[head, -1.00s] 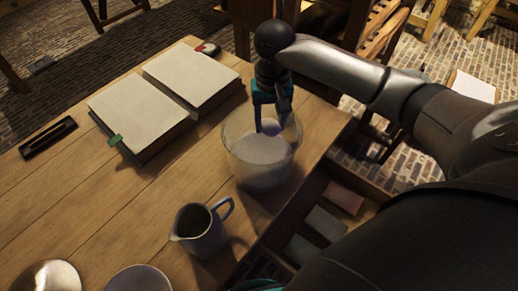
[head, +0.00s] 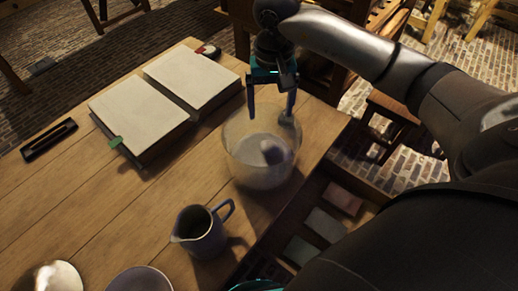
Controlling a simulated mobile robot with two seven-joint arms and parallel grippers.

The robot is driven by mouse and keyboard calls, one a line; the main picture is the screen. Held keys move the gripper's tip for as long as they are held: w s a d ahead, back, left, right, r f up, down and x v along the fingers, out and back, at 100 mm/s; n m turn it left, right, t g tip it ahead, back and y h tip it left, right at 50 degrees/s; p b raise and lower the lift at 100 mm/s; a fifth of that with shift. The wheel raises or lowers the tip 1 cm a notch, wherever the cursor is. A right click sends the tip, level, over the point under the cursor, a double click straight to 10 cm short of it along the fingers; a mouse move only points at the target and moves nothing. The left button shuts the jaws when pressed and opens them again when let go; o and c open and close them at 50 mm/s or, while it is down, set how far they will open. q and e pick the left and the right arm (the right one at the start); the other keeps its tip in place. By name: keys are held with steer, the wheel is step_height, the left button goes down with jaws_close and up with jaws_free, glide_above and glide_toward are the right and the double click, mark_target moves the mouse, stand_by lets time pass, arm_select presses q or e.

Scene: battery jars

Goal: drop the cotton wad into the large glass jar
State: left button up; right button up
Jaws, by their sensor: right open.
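The large glass jar (head: 240,150) stands upright near the right edge of the table, with pale contents showing through its wall. My right gripper (head: 271,115) is above the jar with its two fingers spread and nothing between them. Its fingertips are at about the level of the rim. The cotton wad (head: 274,152) is a small, blurred, greyish ball inside the jar, below the fingers and apart from them. I cannot tell whether it touches the contents. My left gripper is not in view.
A dark jug (head: 200,236) stands in front of the jar. An open book (head: 150,108) lies at the back left, and a dark pen tray (head: 48,139) lies left of it. An open drawer (head: 318,228) is below the table edge.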

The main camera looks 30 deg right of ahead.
step_height(320, 180, up, 9)
steer(key=shift+p, duration=0.35)
stand_by(0.3)
